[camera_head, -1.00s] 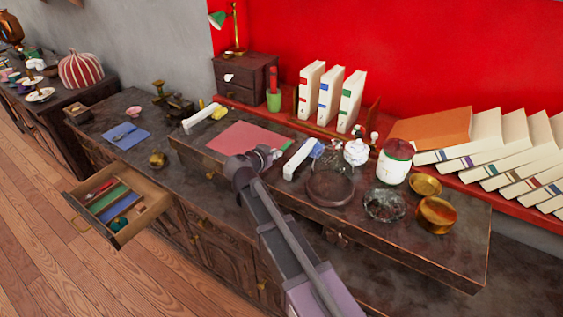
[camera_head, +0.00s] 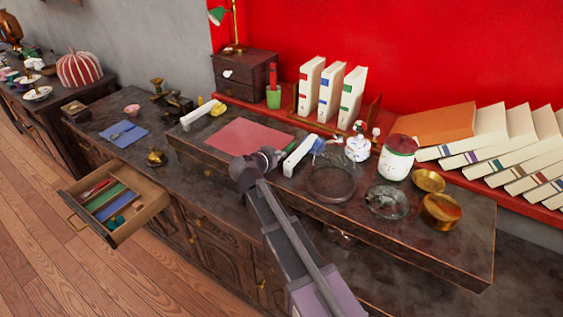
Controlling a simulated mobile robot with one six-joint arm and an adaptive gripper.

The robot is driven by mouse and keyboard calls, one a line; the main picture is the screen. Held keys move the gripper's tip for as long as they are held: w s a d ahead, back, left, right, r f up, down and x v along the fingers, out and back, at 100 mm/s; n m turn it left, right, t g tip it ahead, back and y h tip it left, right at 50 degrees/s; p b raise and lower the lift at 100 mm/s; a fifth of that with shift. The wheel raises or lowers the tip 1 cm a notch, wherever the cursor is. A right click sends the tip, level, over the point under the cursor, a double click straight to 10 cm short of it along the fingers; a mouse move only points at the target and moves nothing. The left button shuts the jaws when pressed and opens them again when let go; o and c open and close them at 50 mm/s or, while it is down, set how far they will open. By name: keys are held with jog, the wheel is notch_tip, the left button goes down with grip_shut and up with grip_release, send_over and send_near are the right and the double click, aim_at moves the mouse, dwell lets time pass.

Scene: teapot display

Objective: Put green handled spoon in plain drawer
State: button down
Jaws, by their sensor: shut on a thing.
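My gripper (camera_head: 271,156) is low over the raised dark shelf (camera_head: 440,245), between the red mat and a white block. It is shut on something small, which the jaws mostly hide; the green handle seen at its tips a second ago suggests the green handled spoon. The spoon's bowl is not visible. An open wooden drawer (camera_head: 150,212) juts out at the left, well away from my gripper. It has compartments with a red-handled item (camera_head: 97,188), a green strip (camera_head: 108,197), a blue strip (camera_head: 117,207) and small items. I cannot tell whether it is the plain drawer.
The red mat (camera_head: 245,137) lies left of my gripper. A blue cloth (camera_head: 124,134) and a brass pot (camera_head: 156,158) sit near the open drawer.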

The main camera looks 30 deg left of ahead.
jog(key=shift+f, duration=0.45)
jog(key=c, duration=0.8)
grip_release()
jog(key=shift+r, duration=0.15)
jog(key=shift+r, duration=0.1)
jog(key=d+p+v, duration=0.1)
jog(key=p+v, duration=0.3)
jog(key=v, duration=0.8)
jog(key=shift+a, duration=0.45)
